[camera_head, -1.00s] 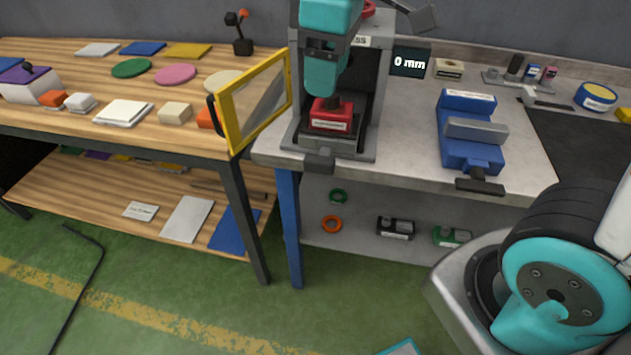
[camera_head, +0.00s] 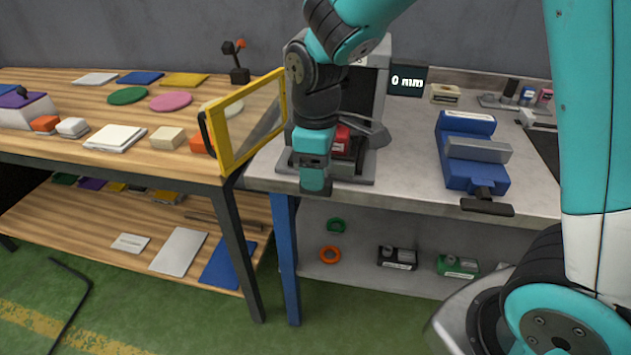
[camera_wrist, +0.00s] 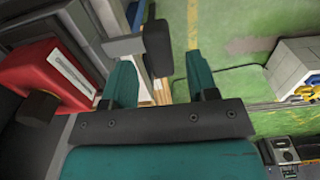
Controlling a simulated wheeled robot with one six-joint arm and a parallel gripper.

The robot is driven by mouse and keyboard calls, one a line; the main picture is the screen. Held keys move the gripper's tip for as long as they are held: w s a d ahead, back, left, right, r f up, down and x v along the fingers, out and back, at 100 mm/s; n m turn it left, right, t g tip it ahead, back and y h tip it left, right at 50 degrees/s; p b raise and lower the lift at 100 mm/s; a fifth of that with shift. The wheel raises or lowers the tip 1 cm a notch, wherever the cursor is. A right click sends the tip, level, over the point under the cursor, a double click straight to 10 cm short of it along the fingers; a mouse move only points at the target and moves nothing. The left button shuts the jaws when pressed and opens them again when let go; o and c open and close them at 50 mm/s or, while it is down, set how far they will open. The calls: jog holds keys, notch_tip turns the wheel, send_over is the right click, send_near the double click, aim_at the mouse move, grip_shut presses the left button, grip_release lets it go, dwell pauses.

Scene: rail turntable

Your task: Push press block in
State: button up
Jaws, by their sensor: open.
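The red press block (camera_head: 341,141) with a white label sits in the grey press (camera_head: 378,92), mostly hidden behind my gripper in the head view. In the wrist view the red block (camera_wrist: 45,72) is at the left, beside my fingers and apart from them, with a dark knob on it. My gripper (camera_head: 314,188) points down in front of the press; in the wrist view my gripper (camera_wrist: 160,82) is open with two teal fingers apart. A grey bar with a dark handle (camera_wrist: 157,48) shows between the fingers. I cannot tell whether anything touches it.
The yellow-framed guard (camera_head: 225,135) stands swung out left of the press. A display (camera_head: 407,81) reads 0 mm. A blue vise (camera_head: 468,150) stands right on the bench. The wooden table (camera_head: 60,140) at left holds several discs and blocks.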

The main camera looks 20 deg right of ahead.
jog(key=shift+f, duration=1.55)
jog(key=shift+c, duration=0.2)
grip_shut()
jog(key=w+d+p, duration=0.1)
jog(key=w+d, duration=0.1)
jog(key=w, duration=0.1)
jog(key=w+d+p, duration=0.1)
jog(key=w+d, duration=0.2)
jog(key=w, duration=0.1)
jog(key=w+d+p, duration=0.1)
jog(key=w+d, duration=0.1)
jog(key=w, duration=0.1)
jog(key=shift+w+d+r, duration=0.1)
jog(key=shift+w+d, duration=0.1)
jog(key=shift+d, duration=0.05)
grip_release()
jog(key=shift+w+d, duration=0.1)
jog(key=shift+o, duration=0.2)
